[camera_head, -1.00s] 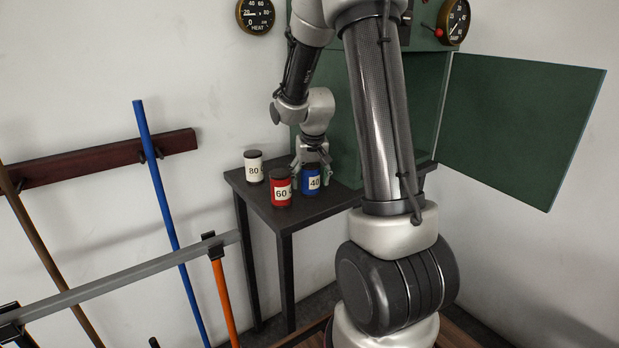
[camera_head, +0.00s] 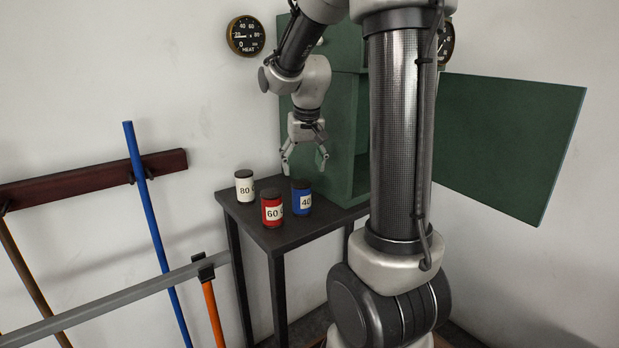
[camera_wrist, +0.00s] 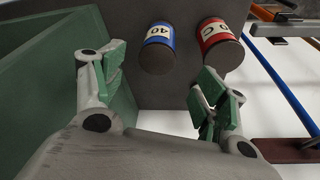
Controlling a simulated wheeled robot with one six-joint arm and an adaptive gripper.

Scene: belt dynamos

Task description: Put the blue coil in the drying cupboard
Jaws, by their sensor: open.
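The blue coil (camera_head: 302,199), labelled 40, stands upright on the small dark table (camera_head: 268,236). It also shows in the wrist view (camera_wrist: 158,48), ahead of the fingers and apart from them. My gripper (camera_head: 305,164) is open and empty above the blue coil; its spread green-padded fingers show in the wrist view (camera_wrist: 160,82). My arm hides much of the cupboard's opening.
A red coil (camera_head: 272,208), labelled 60, stands close left of the blue one; it also shows in the wrist view (camera_wrist: 220,45). A white coil (camera_head: 244,186), labelled 80, stands farther left. A grey rail (camera_head: 110,300) and long poles are at left.

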